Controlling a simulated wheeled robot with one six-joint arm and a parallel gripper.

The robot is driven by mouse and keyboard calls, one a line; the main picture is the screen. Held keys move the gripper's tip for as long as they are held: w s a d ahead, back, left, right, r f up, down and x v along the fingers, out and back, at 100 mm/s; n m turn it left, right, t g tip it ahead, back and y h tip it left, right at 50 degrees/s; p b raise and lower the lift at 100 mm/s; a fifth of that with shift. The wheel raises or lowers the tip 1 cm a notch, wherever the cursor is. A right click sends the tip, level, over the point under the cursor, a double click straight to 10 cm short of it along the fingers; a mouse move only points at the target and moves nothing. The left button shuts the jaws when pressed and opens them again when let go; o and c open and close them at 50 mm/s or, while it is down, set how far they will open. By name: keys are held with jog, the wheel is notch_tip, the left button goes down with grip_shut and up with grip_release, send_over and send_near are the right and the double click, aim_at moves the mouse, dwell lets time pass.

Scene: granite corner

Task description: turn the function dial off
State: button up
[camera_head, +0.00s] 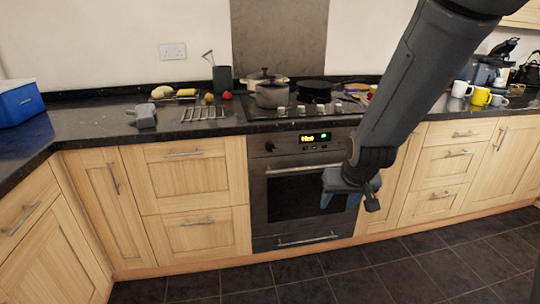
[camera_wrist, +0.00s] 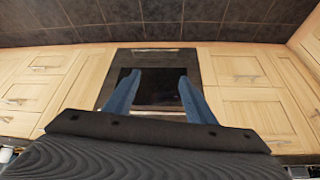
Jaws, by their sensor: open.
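The built-in oven (camera_head: 290,188) stands under the worktop, with a dark glass door and a lit display (camera_head: 316,137). A round dial (camera_head: 269,146) sits at the left end of its control panel. I cannot read its markings or setting. The panel's right end is partly hidden by my arm. My gripper (camera_head: 349,200) hangs in front of the oven door's right side, below and right of the dial, apart from it. In the wrist view my gripper (camera_wrist: 159,76) shows two blue fingers spread apart with nothing between them. The oven door appears beyond them, upside down.
The oven door handle (camera_head: 304,169) runs below the panel. A pot (camera_head: 272,95) and a pan (camera_head: 314,88) stand on the hob. A wire rack (camera_head: 203,114), a blue box (camera_head: 18,103) and a yellow mug (camera_head: 480,96) are on the worktop. The floor in front is clear.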

jog(key=w+a+f+n+t+y+b, duration=0.1)
jog(key=w+a+f+t+b, duration=0.2)
jog(key=w, duration=0.6)
jog(key=w+a+t+y, duration=0.1)
jog(key=w+a+t, duration=0.2)
jog(key=w+a, duration=0.5)
jog(key=n+t+y+b, duration=0.1)
jog(key=t+y+b, duration=0.15)
jog(key=t, duration=0.35)
send_near(270, 148)
jog(key=x, duration=0.8)
jog(key=shift+w+f+b, duration=0.1)
jog(key=shift+b, duration=0.25)
jog(key=c, duration=1)
jog(key=shift+c, duration=0.2)
